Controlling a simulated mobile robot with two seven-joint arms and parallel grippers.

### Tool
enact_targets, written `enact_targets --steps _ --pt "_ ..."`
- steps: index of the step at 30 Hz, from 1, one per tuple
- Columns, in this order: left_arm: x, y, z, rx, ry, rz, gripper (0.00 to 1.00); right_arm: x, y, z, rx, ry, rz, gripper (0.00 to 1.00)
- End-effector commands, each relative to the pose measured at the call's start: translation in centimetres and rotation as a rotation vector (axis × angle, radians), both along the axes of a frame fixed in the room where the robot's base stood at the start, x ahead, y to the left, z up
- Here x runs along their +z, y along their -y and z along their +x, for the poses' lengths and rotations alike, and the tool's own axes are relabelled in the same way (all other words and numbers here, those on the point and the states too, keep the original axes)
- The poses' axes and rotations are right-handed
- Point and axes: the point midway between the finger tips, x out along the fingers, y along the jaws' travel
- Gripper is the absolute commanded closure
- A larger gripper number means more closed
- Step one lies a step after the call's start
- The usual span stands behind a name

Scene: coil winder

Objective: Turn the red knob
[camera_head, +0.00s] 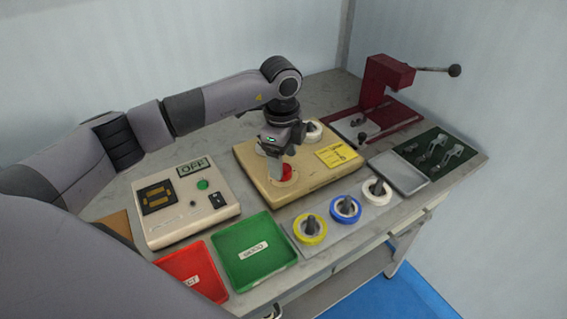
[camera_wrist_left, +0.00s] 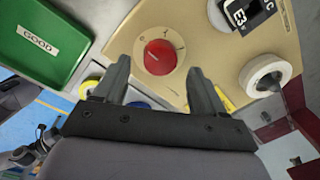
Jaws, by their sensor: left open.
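The red knob (camera_head: 286,172) sits on a pale dial on the front of the tan winder box (camera_head: 320,183). In the left wrist view the red knob (camera_wrist_left: 160,57) shows whole, with a light pointer line and dial marks around it. My left gripper (camera_head: 277,165) is above and beside the knob in the head view. In the left wrist view my left gripper (camera_wrist_left: 158,75) is open, with one finger on either side of the knob's picture position and nothing between them. I cannot tell whether the fingers touch the knob. My right gripper is not in view.
Left of the box stands a cream tester (camera_head: 185,232) with an OFF display. A green tray (camera_head: 285,263) and red tray (camera_head: 170,270) lie in front. Yellow (camera_head: 299,232), blue (camera_head: 335,213) and white (camera_head: 369,195) spools stand on the right. A dark red press (camera_head: 385,80) is behind.

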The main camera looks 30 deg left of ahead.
Motion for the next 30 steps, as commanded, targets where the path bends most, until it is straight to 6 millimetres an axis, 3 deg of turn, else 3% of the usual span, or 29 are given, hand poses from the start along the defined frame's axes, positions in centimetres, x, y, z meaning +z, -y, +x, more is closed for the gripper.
enact_targets --steps 6,10,30 --pt "3.5 0.0 -0.1 0.001 0.004 0.0 0.3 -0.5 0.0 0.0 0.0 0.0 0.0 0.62" --pt "4.5 0.0 -0.2 0.001 0.001 0.0 0.3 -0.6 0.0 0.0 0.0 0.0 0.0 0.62" --pt "4.8 0.0 -0.3 0.001 0.0 0.0 0.3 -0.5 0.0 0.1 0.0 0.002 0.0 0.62"
